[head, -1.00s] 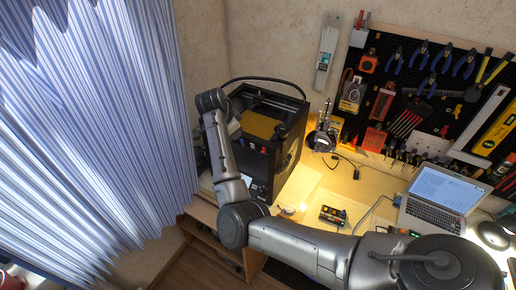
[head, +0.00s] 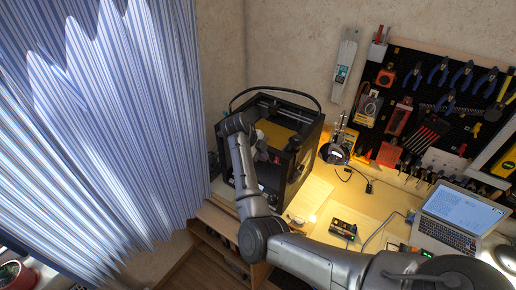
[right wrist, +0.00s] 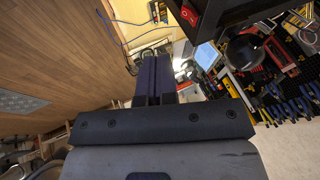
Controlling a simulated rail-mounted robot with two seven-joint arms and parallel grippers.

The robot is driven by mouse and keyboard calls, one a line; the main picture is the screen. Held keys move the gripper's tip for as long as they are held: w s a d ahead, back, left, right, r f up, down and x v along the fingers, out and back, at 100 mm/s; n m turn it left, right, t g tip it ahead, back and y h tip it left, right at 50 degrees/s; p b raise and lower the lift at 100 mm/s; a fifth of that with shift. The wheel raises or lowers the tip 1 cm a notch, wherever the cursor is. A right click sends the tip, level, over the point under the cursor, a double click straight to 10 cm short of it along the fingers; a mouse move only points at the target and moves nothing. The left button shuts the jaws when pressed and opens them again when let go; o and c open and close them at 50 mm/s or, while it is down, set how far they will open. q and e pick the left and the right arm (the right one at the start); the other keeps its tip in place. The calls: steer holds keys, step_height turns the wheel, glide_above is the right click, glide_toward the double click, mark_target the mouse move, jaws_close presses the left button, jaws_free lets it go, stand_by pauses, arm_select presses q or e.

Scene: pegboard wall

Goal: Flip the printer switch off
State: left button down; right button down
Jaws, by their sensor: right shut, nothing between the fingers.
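The black 3D printer (head: 302,152) stands on the left end of the workbench in the head view, partly covered by my right arm. In the right wrist view, the printer's dark body (right wrist: 232,14) fills the top, and its red rocker switch (right wrist: 189,15) faces the camera. Whether the switch is on or off cannot be read. My right gripper (right wrist: 154,82) is shut and empty, with its fingers below and left of the switch in that view, apart from it. In the head view, the right hand is at the printer's left front, its fingertips unclear. My left gripper is not in view.
A laptop (head: 458,212) and a small device (head: 343,229) lie on the bench right of the printer. A spool-like item (head: 334,153) stands close to the printer. A pegboard (head: 398,103) with tools hangs behind. A striped curtain (head: 110,130) hangs at left.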

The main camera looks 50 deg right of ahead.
mark_target(277, 160)
steer(key=d+f+p, duration=0.1)
steer(key=d+f, duration=0.1)
steer(key=s+d+f+p, duration=0.1)
steer(key=d+f, duration=0.2)
steer(key=shift+s+f, duration=0.15)
steer(key=shift+f, duration=0.15)
steer(key=shift+d, duration=0.15)
